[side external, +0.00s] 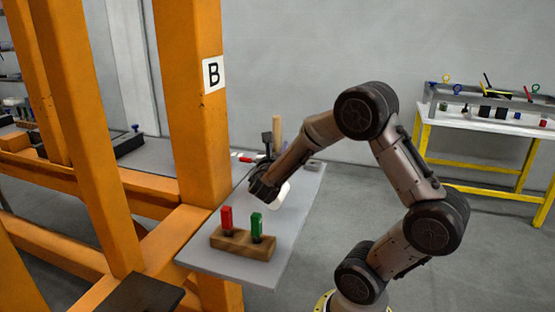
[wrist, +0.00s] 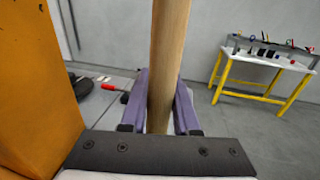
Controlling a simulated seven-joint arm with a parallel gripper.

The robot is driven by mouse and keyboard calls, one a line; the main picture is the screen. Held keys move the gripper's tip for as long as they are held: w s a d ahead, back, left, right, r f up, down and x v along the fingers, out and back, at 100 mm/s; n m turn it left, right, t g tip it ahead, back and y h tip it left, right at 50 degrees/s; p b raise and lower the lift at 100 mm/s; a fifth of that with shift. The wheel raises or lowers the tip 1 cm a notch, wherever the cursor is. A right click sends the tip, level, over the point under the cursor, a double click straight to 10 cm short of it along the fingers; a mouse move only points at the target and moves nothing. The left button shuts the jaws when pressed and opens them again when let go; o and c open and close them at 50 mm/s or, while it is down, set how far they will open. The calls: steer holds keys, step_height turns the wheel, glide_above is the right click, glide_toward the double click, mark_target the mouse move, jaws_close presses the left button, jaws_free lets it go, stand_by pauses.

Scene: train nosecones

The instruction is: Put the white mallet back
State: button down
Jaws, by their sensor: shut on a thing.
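The white mallet has a pale wooden handle (side external: 277,135) that stands roughly upright, and a white head (side external: 281,195) low beside my gripper. My gripper (side external: 266,184) is shut on the mallet over the grey shelf board (side external: 288,235). In the wrist view the handle (wrist: 168,50) rises between the purple fingers of my gripper (wrist: 160,102), and a white strip of the head shows at the bottom edge. I cannot tell whether the head touches the board.
A wooden block (side external: 228,246) with a red-handled tool (side external: 227,218) and a green-handled tool (side external: 256,225) sits at the board's near end. An orange post (side external: 200,130) marked B stands close on the left. A yellow-legged table (side external: 480,122) with tools stands far right.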

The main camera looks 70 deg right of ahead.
steer(key=shift+w+d+f, duration=0.15)
steer(key=shift+f, duration=0.8)
steer(key=shift+w+d+f, duration=0.1)
steer(key=shift+d+f, duration=0.05)
steer(key=shift+f, duration=0.75)
steer(key=shift+f, duration=0.2)
steer(key=c, duration=0.7)
jaws_free()
steer(key=shift+o, duration=0.2)
